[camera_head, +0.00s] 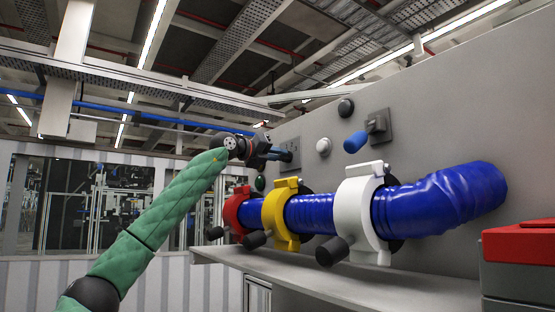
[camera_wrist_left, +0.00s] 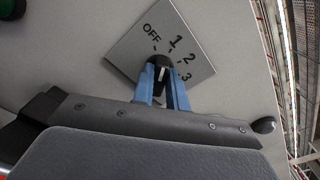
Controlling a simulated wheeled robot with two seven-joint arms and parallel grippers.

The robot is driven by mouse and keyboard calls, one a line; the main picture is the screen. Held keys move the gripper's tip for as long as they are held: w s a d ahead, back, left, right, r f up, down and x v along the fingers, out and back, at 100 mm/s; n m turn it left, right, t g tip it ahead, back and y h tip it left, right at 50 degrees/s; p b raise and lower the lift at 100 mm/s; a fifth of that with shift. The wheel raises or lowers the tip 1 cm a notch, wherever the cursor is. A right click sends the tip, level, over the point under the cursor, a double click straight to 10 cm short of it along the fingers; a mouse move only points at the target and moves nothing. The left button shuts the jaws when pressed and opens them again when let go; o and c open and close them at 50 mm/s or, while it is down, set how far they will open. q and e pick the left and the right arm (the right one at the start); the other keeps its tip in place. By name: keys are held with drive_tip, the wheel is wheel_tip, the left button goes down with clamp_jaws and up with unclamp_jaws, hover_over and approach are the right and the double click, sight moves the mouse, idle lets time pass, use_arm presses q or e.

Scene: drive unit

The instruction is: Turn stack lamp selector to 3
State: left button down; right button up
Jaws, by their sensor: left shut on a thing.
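The lamp selector is a dark knob (camera_wrist_left: 160,62) with a white mark, on a square grey plate (camera_wrist_left: 139,42) printed OFF, 1, 2 and 3. The plate (camera_head: 295,147) also shows on the grey wall in the head view, behind my fingertips. My left gripper (camera_wrist_left: 162,90) has its two blue fingers on either side of the knob and is shut on it. In the head view my left gripper (camera_head: 280,154) reaches the plate from the left. The fingers partly hide the knob, and I cannot tell which number it points at. My right gripper is not in view.
Right of the plate are a white knob (camera_head: 323,147), a blue cylinder (camera_head: 355,142), a black knob (camera_head: 346,108) and a grey box (camera_head: 378,125). Below, a blue hose (camera_head: 440,200) with red, yellow and white clamps (camera_head: 357,205) runs above a grey ledge (camera_head: 300,279).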

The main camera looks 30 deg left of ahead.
use_arm(q)
drive_tip(key=m+p, duration=0.1)
drive_tip(key=m, duration=1.2)
drive_tip(key=m+p, duration=0.1)
drive_tip(key=m, duration=0.5)
drive_tip(key=shift+s+d+f+p, duration=0.1)
drive_tip(key=shift+d+f+p, duration=0.05)
drive_tip(key=shift+d+p, duration=0.2)
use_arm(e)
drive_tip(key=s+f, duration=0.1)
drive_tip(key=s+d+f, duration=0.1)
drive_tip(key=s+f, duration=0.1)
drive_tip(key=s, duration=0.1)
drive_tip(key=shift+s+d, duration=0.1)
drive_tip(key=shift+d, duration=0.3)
use_arm(q)
drive_tip(key=shift+m, duration=0.3)
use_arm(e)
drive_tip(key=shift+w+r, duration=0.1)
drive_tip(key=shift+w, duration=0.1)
use_arm(q)
drive_tip(key=c, duration=1.4)
unclamp_jaws()
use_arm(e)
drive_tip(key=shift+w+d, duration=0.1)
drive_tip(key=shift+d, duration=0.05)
